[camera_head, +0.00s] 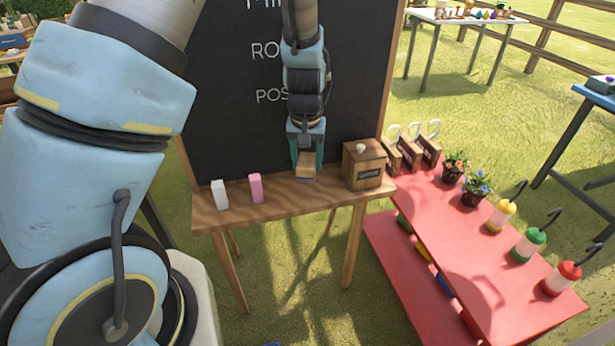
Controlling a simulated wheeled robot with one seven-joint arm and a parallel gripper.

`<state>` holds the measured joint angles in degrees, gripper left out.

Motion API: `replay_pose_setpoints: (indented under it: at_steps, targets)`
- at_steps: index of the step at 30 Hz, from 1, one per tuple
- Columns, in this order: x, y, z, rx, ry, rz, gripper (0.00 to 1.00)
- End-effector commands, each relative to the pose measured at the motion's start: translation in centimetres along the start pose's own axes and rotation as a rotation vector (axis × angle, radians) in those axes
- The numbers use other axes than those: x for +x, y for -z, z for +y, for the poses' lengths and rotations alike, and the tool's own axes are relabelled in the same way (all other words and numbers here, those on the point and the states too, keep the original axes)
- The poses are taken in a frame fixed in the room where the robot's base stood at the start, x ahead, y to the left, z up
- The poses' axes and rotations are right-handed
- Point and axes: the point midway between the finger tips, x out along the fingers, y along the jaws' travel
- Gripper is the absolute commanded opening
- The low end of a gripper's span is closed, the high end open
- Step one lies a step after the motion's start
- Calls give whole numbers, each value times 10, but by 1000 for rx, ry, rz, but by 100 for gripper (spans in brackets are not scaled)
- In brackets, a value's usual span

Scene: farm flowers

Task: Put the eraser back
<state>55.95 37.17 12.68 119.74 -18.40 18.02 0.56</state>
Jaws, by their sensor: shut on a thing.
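A blackboard (235,110) with white writing stands behind a narrow wooden ledge (285,208). My gripper (307,168) points down over the ledge, to the left of the wooden box. It is shut on the eraser (306,172), a small block with a brown wooden top and a grey underside. I cannot tell whether the eraser touches the ledge or is just above it. A white chalk (219,195) and a pink chalk (256,188) stand upright on the left part of the ledge.
A wooden box (364,165) with a pale knob and dark label stands at the ledge's right end. A red table (455,245) at right holds flower pots (475,189), wooden holders (412,152) and yellow, green and red bottles (528,245). The ledge between pink chalk and eraser is clear.

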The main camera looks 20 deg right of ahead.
Motion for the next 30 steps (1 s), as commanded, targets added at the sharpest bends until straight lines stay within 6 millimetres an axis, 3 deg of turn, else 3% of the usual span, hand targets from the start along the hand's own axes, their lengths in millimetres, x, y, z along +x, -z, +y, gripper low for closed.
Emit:
replay_pose_setpoints:
  at_steps: [15, 27, 28, 30]
  targets:
    - [56, -7, 0, -1, 0, 0, 5]
    - [63, -7, 0, -1, 0, 2, 5]
    - [61, -7, 0, -1, 0, 2, 60]
    - [61, -7, 0, -1, 0, 2, 68]
